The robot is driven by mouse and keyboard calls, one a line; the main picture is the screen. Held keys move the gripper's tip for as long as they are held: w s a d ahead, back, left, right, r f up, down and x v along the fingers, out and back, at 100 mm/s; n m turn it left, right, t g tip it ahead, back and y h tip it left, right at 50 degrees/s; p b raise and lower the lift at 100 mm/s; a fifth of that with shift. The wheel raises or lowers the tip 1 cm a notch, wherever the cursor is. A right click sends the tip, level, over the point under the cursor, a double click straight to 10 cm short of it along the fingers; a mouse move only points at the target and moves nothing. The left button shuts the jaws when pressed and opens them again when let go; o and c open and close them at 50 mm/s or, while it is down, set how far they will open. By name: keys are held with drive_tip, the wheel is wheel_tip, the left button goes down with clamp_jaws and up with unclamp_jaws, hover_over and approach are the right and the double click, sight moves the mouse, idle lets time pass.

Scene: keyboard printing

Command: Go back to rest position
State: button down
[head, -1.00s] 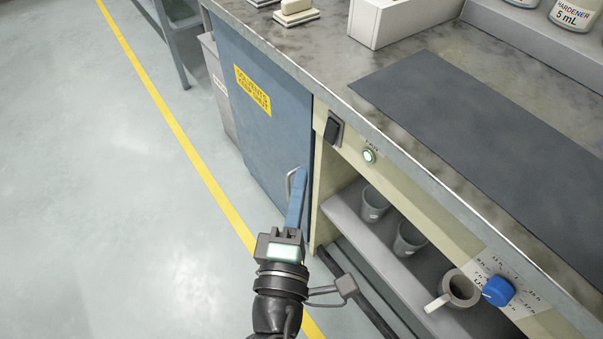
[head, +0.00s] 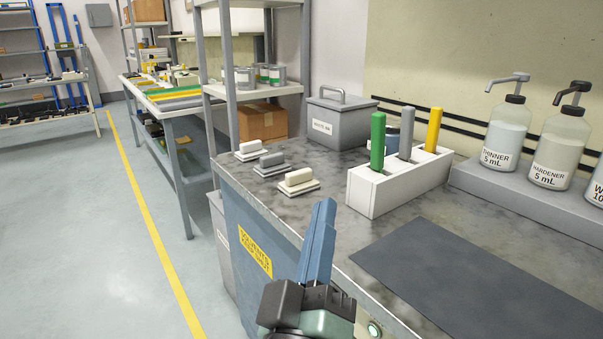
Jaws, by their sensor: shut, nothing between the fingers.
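My gripper (head: 325,207) shows at the bottom centre of the head view, with its blue fingers pointing up. The fingers are together with nothing between them. It is in front of the near edge of the grey workbench (head: 310,222), and its fingertips overlap the bench top in the picture. The rest of my arm is below the frame.
A white holder (head: 370,195) with green, grey and yellow handles stands on the bench. Several pump bottles (head: 507,135) stand on a raised shelf at right. Three small blocks on bases (head: 298,178) sit near the left edge. The floor at left is clear.

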drive_tip(key=s+a+r+m+t+y+p, duration=0.1)
drive_tip(key=s+r+m+t+y, duration=0.2)
drive_tip(key=r, duration=0.9)
drive_tip(key=s+a+r+m+t+y+p, duration=0.1)
drive_tip(key=s+r+m+t+y, duration=0.15)
drive_tip(key=s+r, duration=0.7)
drive_tip(key=w+r+p, duration=0.2)
drive_tip(key=r+p, duration=1)
drive_tip(key=r, duration=0.1)
drive_tip(key=w+r+p, duration=0.2)
drive_tip(key=r+p, duration=1)
drive_tip(key=r, duration=0.2)
drive_tip(key=shift+a+r+h, duration=0.15)
drive_tip(key=shift+h, duration=0.3)
drive_tip(key=shift+m, duration=0.25)
